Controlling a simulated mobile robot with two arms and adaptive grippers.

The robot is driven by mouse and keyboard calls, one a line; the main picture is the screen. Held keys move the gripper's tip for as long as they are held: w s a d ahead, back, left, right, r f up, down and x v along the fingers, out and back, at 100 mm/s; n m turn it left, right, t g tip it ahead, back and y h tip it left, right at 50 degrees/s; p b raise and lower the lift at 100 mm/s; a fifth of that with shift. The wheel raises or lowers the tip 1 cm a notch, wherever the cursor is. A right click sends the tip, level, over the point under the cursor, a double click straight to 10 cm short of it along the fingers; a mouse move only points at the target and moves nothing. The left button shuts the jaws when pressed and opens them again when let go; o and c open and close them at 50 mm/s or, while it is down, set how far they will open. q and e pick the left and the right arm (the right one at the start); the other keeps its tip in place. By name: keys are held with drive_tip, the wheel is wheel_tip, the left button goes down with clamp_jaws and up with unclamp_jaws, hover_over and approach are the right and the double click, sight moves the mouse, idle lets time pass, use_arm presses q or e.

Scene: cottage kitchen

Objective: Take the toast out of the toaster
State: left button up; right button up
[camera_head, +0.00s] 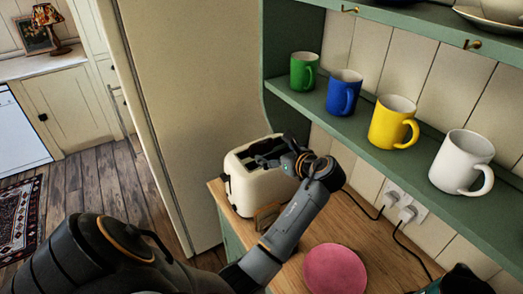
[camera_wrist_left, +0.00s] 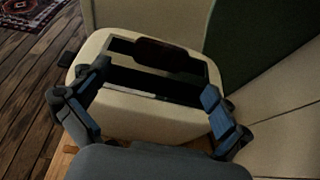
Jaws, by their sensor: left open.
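The cream toaster (camera_head: 244,192) stands on the wooden counter beside the tall pale cabinet. In the left wrist view the toaster (camera_wrist_left: 150,122) shows from above, with its dark slots. A dark brown slice of toast (camera_wrist_left: 167,55) sticks up from the slot farther from the gripper. My left gripper (camera_head: 270,158) is over the toaster's top. Its two fingers are spread wide in the left wrist view (camera_wrist_left: 150,97), one on each side of the slots, with nothing between them. The toast is hard to make out in the head view.
A pink plate (camera_head: 335,270) lies on the counter. A brown piece (camera_head: 266,216) is against the toaster's near side. A green shelf (camera_head: 345,125) with green, blue, yellow and white mugs is close at the right. Cords run to wall plugs (camera_head: 398,200).

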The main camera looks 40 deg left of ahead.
sight(262, 147)
use_arm(q)
drive_tip(key=p+x, duration=0.1)
drive_tip(key=x, duration=0.2)
drive_tip(key=shift+w+a+f, duration=0.1)
drive_tip(key=shift+w+a, duration=0.05)
drive_tip(key=shift+a, duration=0.2)
drive_tip(key=p+x, duration=0.1)
drive_tip(key=x, duration=0.2)
drive_tip(key=shift+w+a+f+p, duration=0.1)
drive_tip(key=shift+w+f+p, duration=0.05)
drive_tip(key=shift+p, duration=0.15)
drive_tip(key=shift+w+a+f, duration=0.15)
drive_tip(key=shift+a+f, duration=0.2)
drive_tip(key=shift+a, duration=0.1)
drive_tip(key=shift+d, duration=0.1)
use_arm(e)
drive_tip(key=a+r, duration=0.2)
drive_tip(key=r, duration=0.1)
use_arm(q)
drive_tip(key=c, duration=0.5)
use_arm(e)
drive_tip(key=shift+w+d, duration=0.1)
drive_tip(key=shift+d, duration=0.2)
